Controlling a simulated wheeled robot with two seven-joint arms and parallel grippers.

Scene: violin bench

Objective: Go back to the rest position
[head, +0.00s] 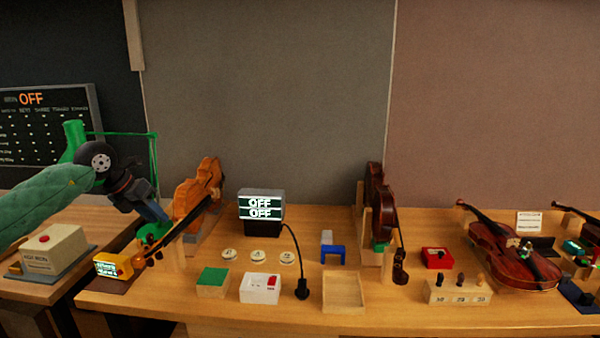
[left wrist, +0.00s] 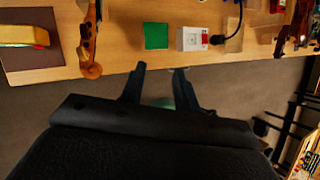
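My left gripper (head: 158,216) comes in from the left on a green-sleeved arm and points down toward the bench. My right gripper is in neither view.
The wooden bench (head: 420,318) carries a display reading OFF (head: 261,211), a green-topped block (head: 212,281), a white switch box (head: 260,288), an open wooden tray (head: 343,291), and more violins (head: 513,257). A yellow device (head: 113,266) sits near the left gripper. Floor (left wrist: 240,85) lies clear before the bench.

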